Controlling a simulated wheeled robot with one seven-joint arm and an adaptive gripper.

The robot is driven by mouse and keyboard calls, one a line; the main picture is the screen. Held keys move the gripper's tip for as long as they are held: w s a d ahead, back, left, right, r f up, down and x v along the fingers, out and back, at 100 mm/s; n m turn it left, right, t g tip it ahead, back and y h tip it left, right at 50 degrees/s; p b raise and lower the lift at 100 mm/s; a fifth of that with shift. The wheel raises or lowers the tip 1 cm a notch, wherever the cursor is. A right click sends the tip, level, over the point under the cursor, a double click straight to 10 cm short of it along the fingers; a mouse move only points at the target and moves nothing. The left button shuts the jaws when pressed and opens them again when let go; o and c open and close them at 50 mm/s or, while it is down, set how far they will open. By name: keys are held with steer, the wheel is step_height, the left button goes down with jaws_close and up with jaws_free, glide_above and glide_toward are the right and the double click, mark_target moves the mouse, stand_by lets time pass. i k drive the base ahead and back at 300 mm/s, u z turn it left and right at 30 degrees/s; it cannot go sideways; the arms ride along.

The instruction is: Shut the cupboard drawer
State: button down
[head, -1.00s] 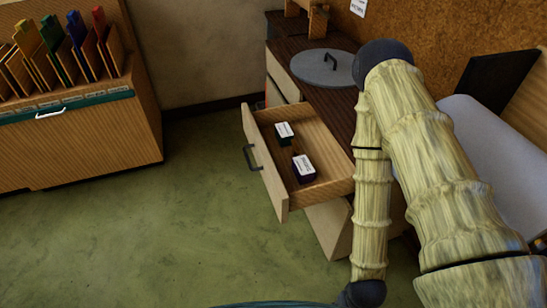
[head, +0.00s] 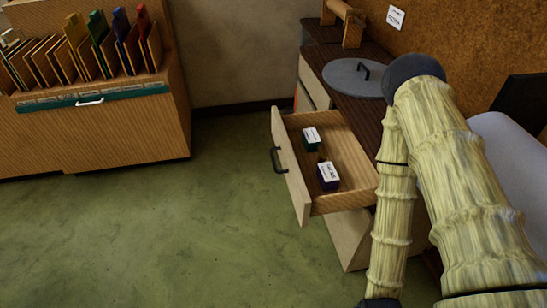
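The cupboard drawer (head: 293,172) stands pulled out from the dark-topped cupboard, its pale front facing left with a dark handle (head: 278,160) on it. My arm crosses the right side of the head view, in front of part of the cupboard. My gripper is not visible in the head view.
A round grey lid (head: 350,78) with a handle lies on the cupboard top (head: 375,112). A wooden rack unit (head: 90,135) with colored dividers stands at the left. The green floor (head: 190,235) left of the drawer is clear.

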mark_target(359, 181)
steer(key=k, duration=0.4)
steer(key=u, duration=0.55)
steer(key=i, duration=0.85)
steer(key=u, duration=0.35)
